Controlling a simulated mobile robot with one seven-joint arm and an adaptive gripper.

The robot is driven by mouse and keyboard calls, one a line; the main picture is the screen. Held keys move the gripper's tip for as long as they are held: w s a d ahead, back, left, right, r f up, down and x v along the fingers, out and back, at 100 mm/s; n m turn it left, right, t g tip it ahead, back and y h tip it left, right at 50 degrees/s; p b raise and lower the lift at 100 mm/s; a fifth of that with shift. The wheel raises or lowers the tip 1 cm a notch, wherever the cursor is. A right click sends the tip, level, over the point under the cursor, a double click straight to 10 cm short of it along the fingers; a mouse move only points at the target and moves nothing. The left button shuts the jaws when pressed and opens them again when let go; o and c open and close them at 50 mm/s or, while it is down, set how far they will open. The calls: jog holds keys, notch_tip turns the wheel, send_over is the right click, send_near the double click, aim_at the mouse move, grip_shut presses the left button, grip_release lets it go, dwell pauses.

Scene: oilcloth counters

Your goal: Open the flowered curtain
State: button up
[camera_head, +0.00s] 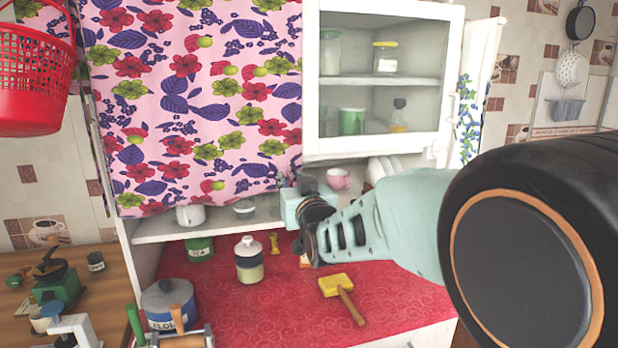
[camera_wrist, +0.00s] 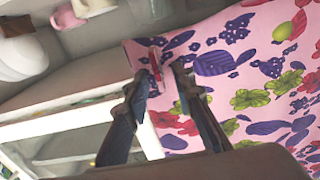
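The flowered curtain (camera_head: 195,95) is pink with red, green and purple prints. It hangs closed across the left part of the white cabinet, its right edge beside the glazed part. My gripper (camera_head: 297,205) is at the curtain's lower right corner in the head view; its fingertips are hard to make out there. In the wrist view my gripper (camera_wrist: 160,74) is open, with two dark fingers apart and the curtain (camera_wrist: 245,75) filling the view behind and right of them. Pink cloth and a small red patch show between the fingertips. I cannot tell whether they touch the cloth.
The glazed cabinet (camera_head: 447,80) holds jars, right of the curtain. A pink cup (camera_head: 338,179) and plates stand on the shelf below. A white-lidded jar (camera_head: 249,260), blue pot (camera_head: 168,303) and yellow mallet (camera_head: 337,286) are on the red counter. A red basket (camera_head: 37,80) hangs left.

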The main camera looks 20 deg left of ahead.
jog(key=shift+c, duration=0.2)
grip_shut()
